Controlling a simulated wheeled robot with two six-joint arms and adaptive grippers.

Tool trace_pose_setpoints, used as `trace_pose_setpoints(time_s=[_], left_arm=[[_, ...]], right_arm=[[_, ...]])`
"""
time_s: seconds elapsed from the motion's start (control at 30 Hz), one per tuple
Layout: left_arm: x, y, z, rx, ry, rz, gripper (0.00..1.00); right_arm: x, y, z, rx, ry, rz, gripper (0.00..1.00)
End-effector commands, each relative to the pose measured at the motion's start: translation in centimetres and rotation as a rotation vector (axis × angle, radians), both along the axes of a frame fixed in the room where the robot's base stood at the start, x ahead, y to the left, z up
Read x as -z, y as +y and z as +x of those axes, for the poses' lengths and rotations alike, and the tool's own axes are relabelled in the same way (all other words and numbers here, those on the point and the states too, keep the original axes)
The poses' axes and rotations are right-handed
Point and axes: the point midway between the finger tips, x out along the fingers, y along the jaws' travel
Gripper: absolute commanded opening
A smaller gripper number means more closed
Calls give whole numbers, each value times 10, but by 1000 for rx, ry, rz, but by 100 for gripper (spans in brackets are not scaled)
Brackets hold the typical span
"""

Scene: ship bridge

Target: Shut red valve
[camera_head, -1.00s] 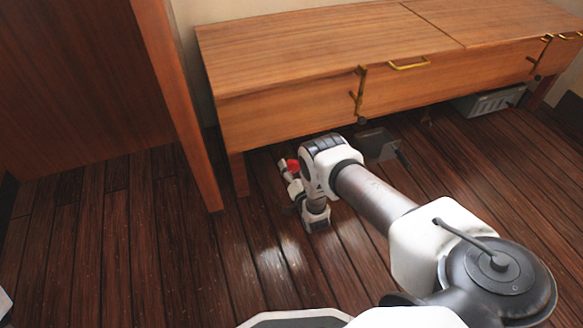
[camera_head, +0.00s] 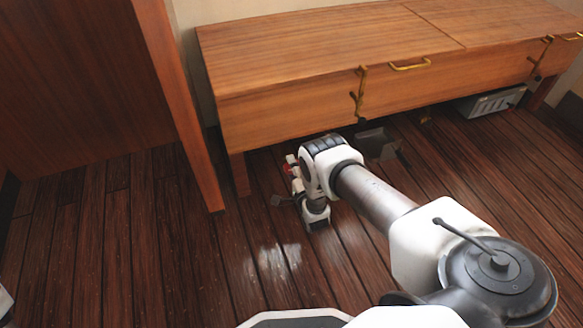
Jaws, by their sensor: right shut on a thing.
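The red valve (camera_head: 289,169) is low near the floor, in front of the cabinet's left leg. Only small red patches of it show, beside white and grey parts, and my right wrist hides much of the rest. My right arm reaches in from the lower right and bends down at the wrist. My right gripper (camera_head: 293,186) is at the valve and shut on it; its fingertips are small and partly hidden.
A low wooden cabinet (camera_head: 320,52) with brass latches overhangs the valve area. A wooden panel edge (camera_head: 182,105) stands left. A dark object (camera_head: 374,143) and a grey box (camera_head: 492,102) are under the cabinet. The floor (camera_head: 130,250) at left is clear.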

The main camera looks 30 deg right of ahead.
Motion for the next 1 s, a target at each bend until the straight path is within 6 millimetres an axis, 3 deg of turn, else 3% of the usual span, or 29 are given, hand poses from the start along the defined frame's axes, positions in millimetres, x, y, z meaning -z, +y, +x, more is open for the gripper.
trace_pose_setpoints(time_s=[1.0], left_arm=[[0,0,0,0,0,0,40]], right_arm=[[-3,-3,1,2,-222,912,24]])
